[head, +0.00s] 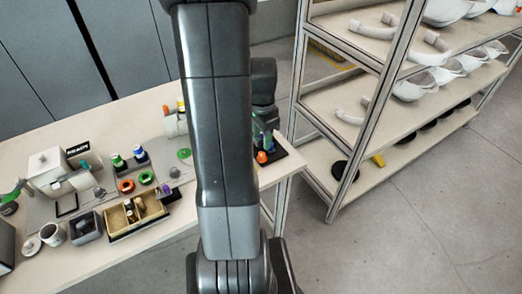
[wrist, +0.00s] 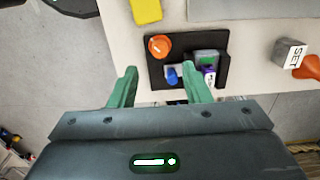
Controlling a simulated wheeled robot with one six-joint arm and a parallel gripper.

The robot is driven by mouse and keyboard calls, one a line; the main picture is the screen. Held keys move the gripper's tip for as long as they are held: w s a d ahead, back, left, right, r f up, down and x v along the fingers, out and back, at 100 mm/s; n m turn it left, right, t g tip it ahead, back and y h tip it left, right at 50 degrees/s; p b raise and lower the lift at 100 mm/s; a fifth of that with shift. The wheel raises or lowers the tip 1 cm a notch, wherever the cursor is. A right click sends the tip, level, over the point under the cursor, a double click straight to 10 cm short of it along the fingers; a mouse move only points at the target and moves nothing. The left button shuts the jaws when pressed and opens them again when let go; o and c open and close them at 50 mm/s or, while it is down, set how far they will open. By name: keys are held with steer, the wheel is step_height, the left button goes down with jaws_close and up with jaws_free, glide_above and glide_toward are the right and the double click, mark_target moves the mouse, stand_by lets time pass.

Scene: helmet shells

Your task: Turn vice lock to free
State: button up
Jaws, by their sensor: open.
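A grey-white block marked "SET" (wrist: 289,52) stands at the right edge of the wrist view. An orange pointed part (wrist: 308,67) lies against its right side. It may be the vice lock, but I cannot tell for sure; no "free" marking shows. My gripper (wrist: 159,80) is open, its two green fingers apart with nothing between the tips. It is left of the block, at the near edge of a black tray (wrist: 221,75). In the head view my arm hides much of the table's right part.
The tray holds an orange knob (wrist: 160,46), a blue piece (wrist: 172,74) and a green-topped block (wrist: 206,56). A yellow block (wrist: 146,10) lies beyond it. In the head view, a wooden divided box (head: 137,214) and a mug (head: 53,233) stand left; a shelf rack (head: 365,124) stands right.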

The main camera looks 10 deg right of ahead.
mark_target(262, 153)
step_height(262, 153, down, 7)
steer(key=shift+f, duration=0.1)
stand_by(0.4)
jaws_close()
